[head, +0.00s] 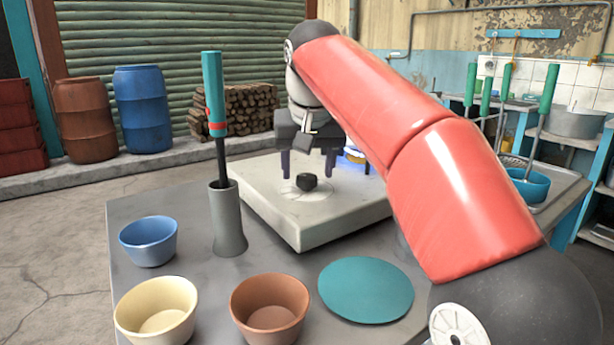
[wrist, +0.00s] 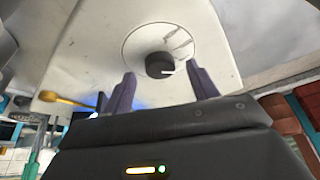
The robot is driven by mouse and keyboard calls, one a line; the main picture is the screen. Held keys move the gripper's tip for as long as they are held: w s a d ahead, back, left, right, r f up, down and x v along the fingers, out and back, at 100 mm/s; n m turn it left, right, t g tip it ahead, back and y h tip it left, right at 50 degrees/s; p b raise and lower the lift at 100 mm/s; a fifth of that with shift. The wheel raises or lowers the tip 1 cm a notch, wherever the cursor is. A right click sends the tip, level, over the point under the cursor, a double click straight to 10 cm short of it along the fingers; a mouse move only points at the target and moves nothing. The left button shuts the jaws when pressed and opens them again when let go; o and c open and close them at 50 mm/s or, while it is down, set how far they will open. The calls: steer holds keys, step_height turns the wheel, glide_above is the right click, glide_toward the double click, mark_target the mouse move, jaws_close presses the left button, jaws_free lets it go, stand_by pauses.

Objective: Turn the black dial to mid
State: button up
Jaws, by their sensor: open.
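The black dial (head: 307,182) sits on the top of the pale stove (head: 285,210), on a round plate with markings. In the wrist view the dial (wrist: 159,65) shows a white pointer line on its right side, and the round plate (wrist: 185,40) surrounds it. My gripper (head: 308,168) is above and around the dial area, pointing down. In the wrist view my gripper (wrist: 163,85) is open, with one purple-grey finger on each side of the dial and visible gaps to it.
A grey holder (head: 228,220) with a teal-handled tool (head: 213,95) stands left of the stove. Blue (head: 148,240), cream (head: 156,310) and brown (head: 269,308) bowls and a teal disc (head: 366,290) lie in front. My red arm covers the right side.

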steer(key=shift+w+f, duration=0.3)
steer(key=shift+f, duration=0.35)
steer(key=c, duration=1)
steer(key=shift+r, duration=0.1)
steer(key=n+p, duration=0.1)
steer(key=n, duration=0.1)
steer(key=n+y+p, duration=0.1)
steer(key=shift+d+r+n+y, duration=0.1)
steer(key=shift+d+n+y, duration=0.1)
steer(key=shift+n+y, duration=0.15)
steer(key=shift+w+d+n+g+y+p, duration=0.1)
steer(key=shift+n+g+y+p, duration=0.2)
steer(key=shift+n+p, duration=0.5)
steer(key=shift+w+n+g+y+p, duration=0.1)
steer(key=shift+n+g+y+p, duration=0.2)
steer(key=shift+n, duration=0.85)
